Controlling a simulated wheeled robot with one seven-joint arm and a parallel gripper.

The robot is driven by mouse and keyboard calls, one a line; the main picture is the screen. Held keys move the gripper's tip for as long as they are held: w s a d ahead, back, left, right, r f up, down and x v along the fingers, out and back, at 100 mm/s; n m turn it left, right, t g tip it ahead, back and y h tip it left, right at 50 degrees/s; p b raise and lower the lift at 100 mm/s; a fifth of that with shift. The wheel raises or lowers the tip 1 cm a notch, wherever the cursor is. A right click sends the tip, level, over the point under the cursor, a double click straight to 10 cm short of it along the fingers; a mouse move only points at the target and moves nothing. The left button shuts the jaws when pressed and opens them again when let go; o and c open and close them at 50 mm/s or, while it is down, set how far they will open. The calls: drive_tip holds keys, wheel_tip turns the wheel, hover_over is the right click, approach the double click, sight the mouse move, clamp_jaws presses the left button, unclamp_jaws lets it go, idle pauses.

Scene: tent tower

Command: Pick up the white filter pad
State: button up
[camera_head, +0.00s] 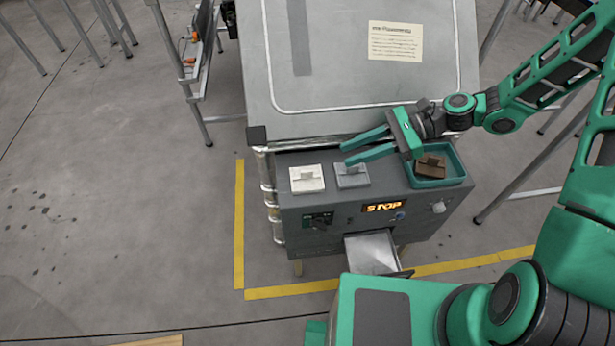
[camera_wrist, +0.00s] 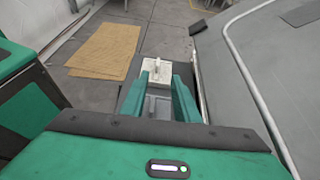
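The white filter pad (camera_head: 307,179) sits on the left of the grey machine's front ledge, with a small raised handle on top. It also shows in the wrist view (camera_wrist: 155,76), ahead of my fingertips. A grey pad (camera_head: 352,175) of the same shape sits just to its right. My gripper (camera_head: 345,154) reaches in from the right with its two green fingers spread. It is open and empty, over the ledge above and behind the grey pad, apart from the white pad. In the wrist view the fingers partly cover the grey pad.
A green tray (camera_head: 460,181) on the ledge's right holds a brown pad (camera_head: 430,166). A sloped grey panel (camera_head: 340,80) rises behind the ledge. Floor left of the machine is clear.

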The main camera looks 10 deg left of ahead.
sight(314, 175)
drive_tip(key=shift+a, duration=0.35)
drive_tip(key=x, duration=0.5)
drive_tip(key=shift+a, duration=0.1)
drive_tip(key=shift+s+f+x, duration=0.1)
drive_tip(key=shift+x, duration=1.25)
drive_tip(key=shift+s+f+x, duration=0.1)
drive_tip(key=shift+s+x, duration=0.05)
drive_tip(key=shift+x, duration=1.2)
drive_tip(key=shift+c, duration=0.7)
clamp_jaws()
